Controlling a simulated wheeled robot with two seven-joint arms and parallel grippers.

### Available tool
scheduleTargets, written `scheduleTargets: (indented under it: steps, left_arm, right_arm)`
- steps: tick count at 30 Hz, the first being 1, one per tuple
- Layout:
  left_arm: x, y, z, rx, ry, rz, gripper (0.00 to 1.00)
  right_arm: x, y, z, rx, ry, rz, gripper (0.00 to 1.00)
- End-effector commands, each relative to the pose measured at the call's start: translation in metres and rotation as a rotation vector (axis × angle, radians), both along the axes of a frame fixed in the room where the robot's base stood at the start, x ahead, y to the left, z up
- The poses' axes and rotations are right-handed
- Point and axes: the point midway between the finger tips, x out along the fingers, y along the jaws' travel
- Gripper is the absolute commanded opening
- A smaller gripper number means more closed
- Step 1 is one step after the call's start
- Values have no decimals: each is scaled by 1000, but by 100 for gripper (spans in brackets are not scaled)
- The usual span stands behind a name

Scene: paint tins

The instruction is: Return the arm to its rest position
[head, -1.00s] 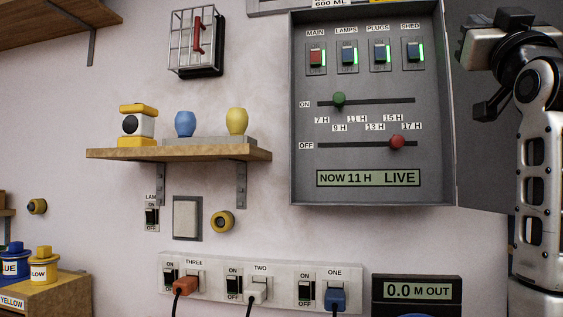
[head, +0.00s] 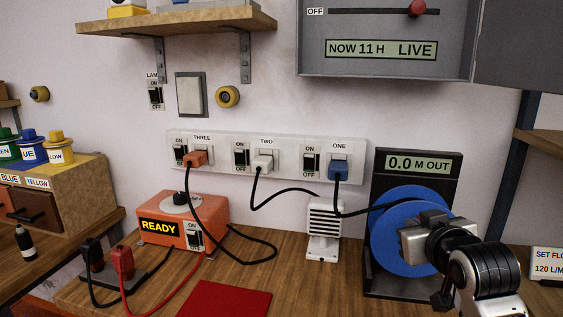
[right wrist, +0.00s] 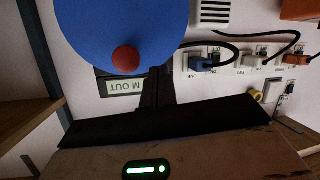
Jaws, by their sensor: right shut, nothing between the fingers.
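My right gripper (head: 424,238) is at the lower right of the head view, in front of the blue cable reel (head: 385,262). Its silver body hides part of the reel, and I cannot tell whether it touches it. Its jaws are shut with nothing held. In the right wrist view the picture is upside down; the blue reel (right wrist: 90,25) with a red knob (right wrist: 125,59) fills the upper left. My left gripper is in neither view.
The reel's display (head: 411,163) reads 0.0 M OUT. A socket strip (head: 285,155) with three plugs is on the wall. An orange unit (head: 182,217) reads READY beside a white slatted device (head: 323,228). A red mat (head: 225,300) lies in front. A grey box (head: 385,55) hangs above.

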Motion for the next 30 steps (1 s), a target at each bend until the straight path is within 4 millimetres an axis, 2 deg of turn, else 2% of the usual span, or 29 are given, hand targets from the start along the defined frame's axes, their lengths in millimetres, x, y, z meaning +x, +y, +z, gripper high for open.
scheduleTargets:
  steps: [1,3,5,6,10,15,23,24,30]
  left_arm:
    - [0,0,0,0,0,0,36]
    - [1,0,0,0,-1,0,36]
    - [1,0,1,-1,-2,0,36]
    - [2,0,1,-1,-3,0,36]
    - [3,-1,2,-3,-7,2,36]
    - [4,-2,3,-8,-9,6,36]
    - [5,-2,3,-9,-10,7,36]
    - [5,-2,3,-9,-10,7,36]
    - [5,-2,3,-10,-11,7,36]
  right_arm:
    - [-19,4,-37,2,86,6,0]
    - [-47,10,-81,6,199,12,0]
    - [-76,15,-116,10,299,19,0]
    - [-97,19,-138,13,367,22,0]
    - [-161,27,-191,24,556,31,0]
    - [-231,34,-228,36,742,37,0]
    - [-320,43,-255,55,967,44,0]
    - [-320,44,-259,58,961,48,0]
    - [-290,59,-281,80,801,100,0]
